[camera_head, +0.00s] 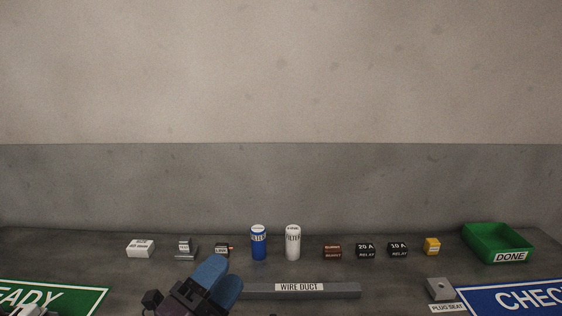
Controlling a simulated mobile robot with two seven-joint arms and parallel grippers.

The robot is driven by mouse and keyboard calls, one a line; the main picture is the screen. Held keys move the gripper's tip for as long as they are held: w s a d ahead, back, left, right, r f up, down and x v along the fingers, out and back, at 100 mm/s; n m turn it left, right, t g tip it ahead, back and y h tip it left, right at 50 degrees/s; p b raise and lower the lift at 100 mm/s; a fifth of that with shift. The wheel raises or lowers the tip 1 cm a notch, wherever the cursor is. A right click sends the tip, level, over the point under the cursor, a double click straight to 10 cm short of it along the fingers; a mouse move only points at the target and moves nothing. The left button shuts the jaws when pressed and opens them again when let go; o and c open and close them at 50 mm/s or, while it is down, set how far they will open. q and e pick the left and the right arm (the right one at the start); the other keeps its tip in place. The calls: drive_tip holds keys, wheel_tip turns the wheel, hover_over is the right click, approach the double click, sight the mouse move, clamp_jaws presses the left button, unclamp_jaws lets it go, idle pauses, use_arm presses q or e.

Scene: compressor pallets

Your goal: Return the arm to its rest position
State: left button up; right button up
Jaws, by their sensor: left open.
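My left gripper (219,278) shows at the bottom, left of the picture's middle, with blue fingertips pointing up and to the right. It is open and I see nothing held in it. It is in front of the row of parts and beside the left end of the grey wire duct (265,290). The rest of the left arm is mostly below the frame. My right gripper is not in view.
Along the back stand a white box (140,249), a blue filter (259,243), a white filter (293,243), relays (365,250) and a yellow part (432,246). A green DONE tray (483,254) is at right. A plug seat (440,290) and signs flank the front.

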use_arm(q)
drive_tip(key=s+a+f+n+g+y, duration=0.2)
drive_tip(key=a+f+n+g+y, duration=0.1)
drive_tip(key=a+f+n+y, duration=0.5)
drive_tip(key=s+a+f+n+g+y, duration=0.2)
drive_tip(key=s+a+f+n+y, duration=0.1)
drive_tip(key=a+f+n+y, duration=0.55)
drive_tip(key=s+a+f+n+g+h, duration=0.1)
drive_tip(key=s+f+n+g, duration=0.35)
drive_tip(key=s, duration=0.45)
drive_tip(key=s+a+f+n+g+h, duration=0.1)
drive_tip(key=s+f+n+g+h, duration=0.1)
drive_tip(key=s+f+n+g, duration=0.5)
drive_tip(key=w+f+m+t, duration=0.4)
drive_tip(key=f+t, duration=0.3)
drive_tip(key=t, duration=0.2)
drive_tip(key=shift+w+f+h, duration=0.35)
drive_tip(key=shift+w+f, duration=0.05)
drive_tip(key=shift+w, duration=0.2)
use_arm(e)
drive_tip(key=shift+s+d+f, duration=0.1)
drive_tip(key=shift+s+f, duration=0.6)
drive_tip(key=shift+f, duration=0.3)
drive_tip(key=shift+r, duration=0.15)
